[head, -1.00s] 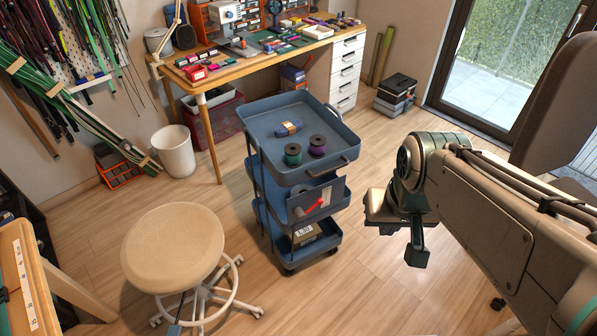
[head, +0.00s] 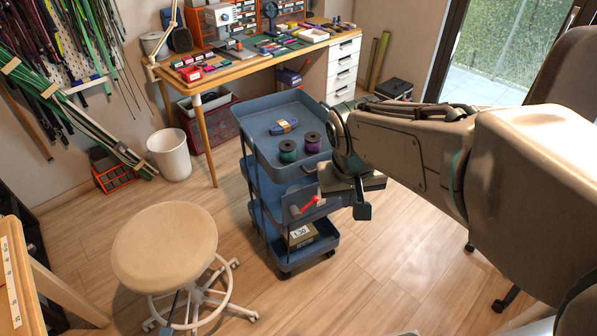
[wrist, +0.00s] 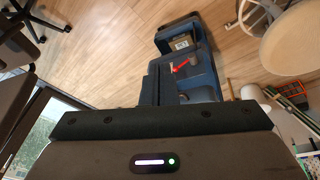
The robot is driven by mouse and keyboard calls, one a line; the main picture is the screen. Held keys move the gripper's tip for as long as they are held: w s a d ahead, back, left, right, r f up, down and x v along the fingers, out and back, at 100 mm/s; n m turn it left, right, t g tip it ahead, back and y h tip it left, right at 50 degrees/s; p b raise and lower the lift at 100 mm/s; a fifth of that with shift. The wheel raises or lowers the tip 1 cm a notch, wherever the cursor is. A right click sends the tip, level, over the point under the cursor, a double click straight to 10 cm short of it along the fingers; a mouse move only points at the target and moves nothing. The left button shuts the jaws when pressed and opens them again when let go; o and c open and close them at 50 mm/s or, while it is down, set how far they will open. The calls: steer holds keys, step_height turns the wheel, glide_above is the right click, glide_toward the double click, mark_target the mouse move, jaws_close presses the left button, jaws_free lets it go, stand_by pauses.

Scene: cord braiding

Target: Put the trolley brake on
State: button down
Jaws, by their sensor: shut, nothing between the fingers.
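The blue three-tier trolley (head: 262,150) stands in the middle of the floor. A grey panel on its near side carries a red lever (head: 308,204), slanted up to the right, beside a pale label. The lever also shows in the wrist view (wrist: 181,66). My gripper (head: 362,210) is shut and empty, just right of the panel and apart from the lever in the head view. In the wrist view my dark fingers (wrist: 158,84) point toward the trolley and cover part of it.
A round stool (head: 165,245) stands to the left. A workbench (head: 250,60) is behind. The floor in front is clear.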

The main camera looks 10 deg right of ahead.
steer(key=w+a+f+h+b, duration=0.1)
steer(key=w+a+f+b, duration=0.2)
steer(key=w+f, duration=0.5)
steer(key=w+a+f+n+t+h+b, duration=0.1)
steer(key=w+a+f+b, duration=0.3)
steer(key=w+f+b, duration=0.2)
steer(key=w+a+f+t+h+b, duration=0.1)
steer(key=w+a+f+b, duration=0.2)
steer(key=w+f, duration=0.6)
steer(key=shift+w+a+f+b, duration=0.4)
steer(key=shift+w+b, duration=0.3)
steer(key=shift+b, duration=0.15)
steer(key=b, duration=0.2)
glide_toward(306, 206)
steer(key=w+f, duration=0.3)
steer(key=shift+a+f, duration=0.2)
steer(key=shift+f, duration=0.05)
steer(key=d, duration=0.3)
steer(key=shift+w+f, duration=0.35)
steer(key=shift+w, duration=0.05)
steer(key=shift+w+d+f, duration=0.1)
steer(key=shift+d, duration=0.4)
steer(key=shift+p, duration=0.35)
